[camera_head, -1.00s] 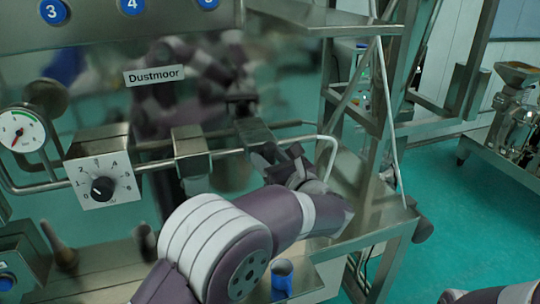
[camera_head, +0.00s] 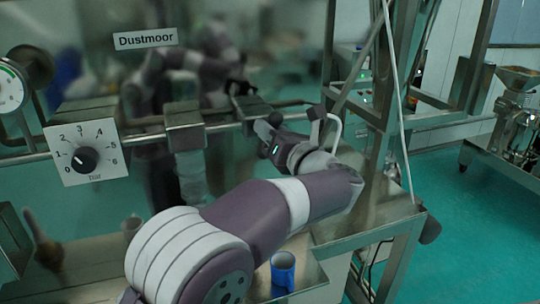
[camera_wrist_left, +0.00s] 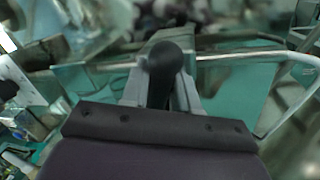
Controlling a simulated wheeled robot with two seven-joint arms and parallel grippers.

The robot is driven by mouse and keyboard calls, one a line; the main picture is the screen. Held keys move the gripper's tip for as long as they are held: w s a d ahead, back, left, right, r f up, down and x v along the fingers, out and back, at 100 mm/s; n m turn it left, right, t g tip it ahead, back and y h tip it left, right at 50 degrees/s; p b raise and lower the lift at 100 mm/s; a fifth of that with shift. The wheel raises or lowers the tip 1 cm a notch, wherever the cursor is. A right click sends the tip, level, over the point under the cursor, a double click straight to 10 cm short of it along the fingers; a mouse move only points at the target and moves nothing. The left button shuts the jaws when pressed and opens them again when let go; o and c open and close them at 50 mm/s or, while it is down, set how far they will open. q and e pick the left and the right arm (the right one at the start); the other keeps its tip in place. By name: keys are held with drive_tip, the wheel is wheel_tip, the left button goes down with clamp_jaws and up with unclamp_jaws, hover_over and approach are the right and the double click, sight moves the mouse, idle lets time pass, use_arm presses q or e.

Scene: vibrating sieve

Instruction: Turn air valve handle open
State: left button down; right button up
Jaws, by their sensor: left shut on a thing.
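The air valve's dark, round-ended handle (camera_wrist_left: 165,65) shows in the left wrist view, between the grey fingers of my left gripper (camera_wrist_left: 163,92). The fingers are shut on it. In the head view my left gripper (camera_head: 268,127) is at the right part of the pipe run, just below and right of a metal valve block (camera_head: 250,107). The fingers and wrist hide most of the handle there, so its exact angle cannot be told. My right gripper is not in view.
A metal block (camera_head: 184,122) sits on the pipe. A steel frame (camera_head: 372,150) rises close at the right.

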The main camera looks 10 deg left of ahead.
use_arm(q)
drive_tip(key=m+b, duration=0.3)
drive_tip(key=m, duration=0.1)
drive_tip(key=shift+w+d+f+t, duration=0.1)
drive_tip(key=shift+f+t, duration=0.2)
drive_tip(key=shift+m+t+b, duration=0.4)
drive_tip(key=shift+m+b, duration=0.5)
drive_tip(key=shift+m, duration=0.2)
drive_tip(key=m+b, duration=0.1)
drive_tip(key=m, duration=0.2)
drive_tip(key=shift+d+t, duration=0.15)
drive_tip(key=shift+t, duration=0.15)
drive_tip(key=m+b, duration=0.1)
drive_tip(key=m, duration=0.2)
drive_tip(key=shift+w+f+t+h, duration=0.1)
drive_tip(key=shift+t+h, duration=0.2)
drive_tip(key=shift+h, duration=0.1)
drive_tip(key=shift+m+t+h, duration=0.3)
drive_tip(key=shift+m+h, duration=0.2)
drive_tip(key=shift+m, duration=1.1)
drive_tip(key=shift+f+m, duration=0.15)
drive_tip(key=shift+m, duration=0.15)
drive_tip(key=c, duration=1)
unclamp_jaws()
drive_tip(key=shift+d, duration=0.1)
